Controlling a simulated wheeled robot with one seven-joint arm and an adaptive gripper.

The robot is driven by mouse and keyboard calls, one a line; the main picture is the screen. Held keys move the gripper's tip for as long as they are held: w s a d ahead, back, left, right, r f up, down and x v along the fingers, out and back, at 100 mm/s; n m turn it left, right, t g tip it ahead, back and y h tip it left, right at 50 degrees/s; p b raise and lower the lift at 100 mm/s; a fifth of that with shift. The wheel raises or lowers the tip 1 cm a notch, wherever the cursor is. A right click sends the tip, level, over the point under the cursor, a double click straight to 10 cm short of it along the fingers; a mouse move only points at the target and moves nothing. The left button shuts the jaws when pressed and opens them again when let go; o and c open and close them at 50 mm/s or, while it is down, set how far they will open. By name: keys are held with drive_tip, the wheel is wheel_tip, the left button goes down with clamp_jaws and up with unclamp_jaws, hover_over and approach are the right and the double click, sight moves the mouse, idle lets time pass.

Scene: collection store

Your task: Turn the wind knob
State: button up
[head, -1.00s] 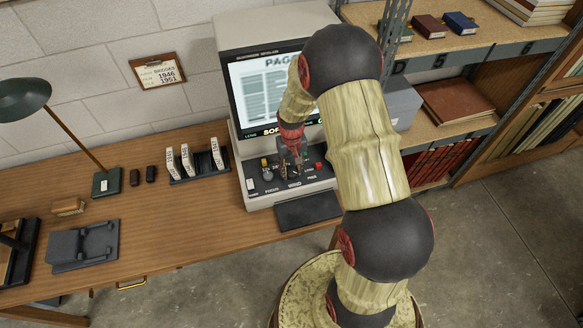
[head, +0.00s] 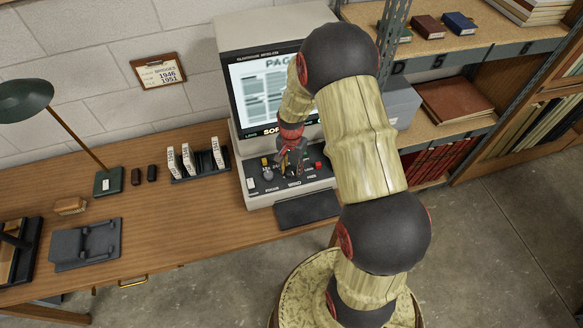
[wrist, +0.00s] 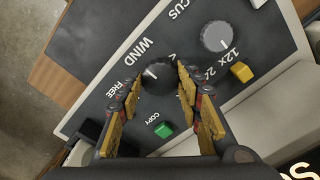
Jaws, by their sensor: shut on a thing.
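The wind knob (wrist: 157,77) is a round black knob beside the word WIND on the dark control panel of the microfilm reader (head: 233,98). A pale mark shows on the left part of its face in the wrist view. My gripper (wrist: 158,79) is shut on the knob, with one finger on each side of it. In the head view my gripper (head: 289,166) is down at the panel and hides the knob.
A grey knob (wrist: 215,36), a yellow button (wrist: 242,72) and a green COPY button (wrist: 163,130) sit near the wind knob. A red button (head: 319,165) is to the right in the head view. The lit screen (head: 262,92) stands behind.

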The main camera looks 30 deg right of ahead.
sight(291, 170)
idle(0.4)
drive_tip(key=o, duration=1.1)
drive_tip(key=shift+o, duration=0.3)
wheel_tip(291, 170, up, 12)
idle(0.4)
